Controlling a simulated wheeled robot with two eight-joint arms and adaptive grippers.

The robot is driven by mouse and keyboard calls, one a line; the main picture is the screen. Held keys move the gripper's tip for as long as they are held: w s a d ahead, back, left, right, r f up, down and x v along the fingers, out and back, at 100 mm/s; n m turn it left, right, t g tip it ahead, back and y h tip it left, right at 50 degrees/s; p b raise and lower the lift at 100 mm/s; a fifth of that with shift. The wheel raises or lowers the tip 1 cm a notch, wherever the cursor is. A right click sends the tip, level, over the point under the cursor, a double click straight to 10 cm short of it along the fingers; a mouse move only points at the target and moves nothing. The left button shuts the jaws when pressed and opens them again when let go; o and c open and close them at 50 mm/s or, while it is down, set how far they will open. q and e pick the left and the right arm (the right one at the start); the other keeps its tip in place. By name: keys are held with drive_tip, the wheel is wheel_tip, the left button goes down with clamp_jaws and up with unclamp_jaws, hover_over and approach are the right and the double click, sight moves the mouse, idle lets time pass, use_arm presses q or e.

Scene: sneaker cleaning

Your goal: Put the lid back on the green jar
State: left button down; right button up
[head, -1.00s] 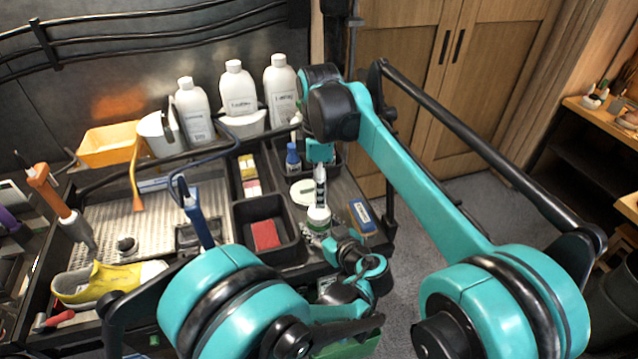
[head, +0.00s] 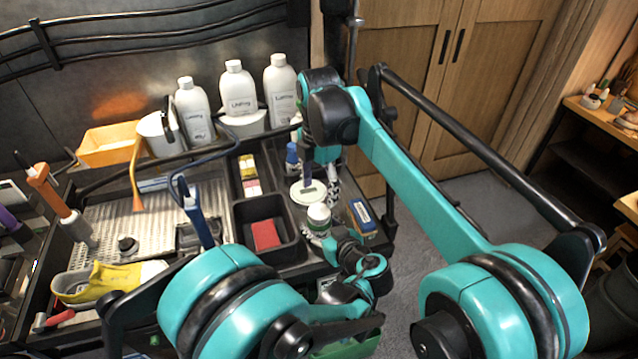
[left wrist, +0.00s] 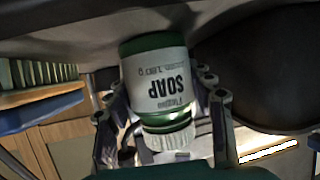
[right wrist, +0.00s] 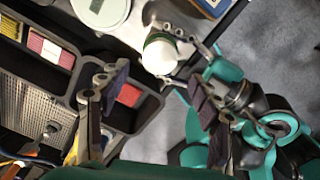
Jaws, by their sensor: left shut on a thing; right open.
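The green jar (left wrist: 160,85) carries a white SOAP label and a green band. My left gripper (left wrist: 165,105) is shut around its sides. The jar also shows in the head view (head: 317,228), at the right end of the work tray. A ribbed white lid (left wrist: 168,138) sits on the mouth end of the jar; the right wrist view shows it from above as a white round top (right wrist: 160,52). I cannot tell how tightly it is seated. My right gripper (right wrist: 155,88) is open and empty, its fingers apart, just above and behind the jar in the head view (head: 320,183).
A flat round white tin (head: 303,198) stands close behind the jar. A blue box (head: 361,214) is to its right, a black bin with a red block (head: 265,235) to its left. White bottles (head: 281,92) line the back. A yellow shoe (head: 110,280) lies far left.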

sight(319, 211)
wheel_tip(319, 211, down, 7)
drive_tip(key=shift+r, duration=0.1)
idle(0.4)
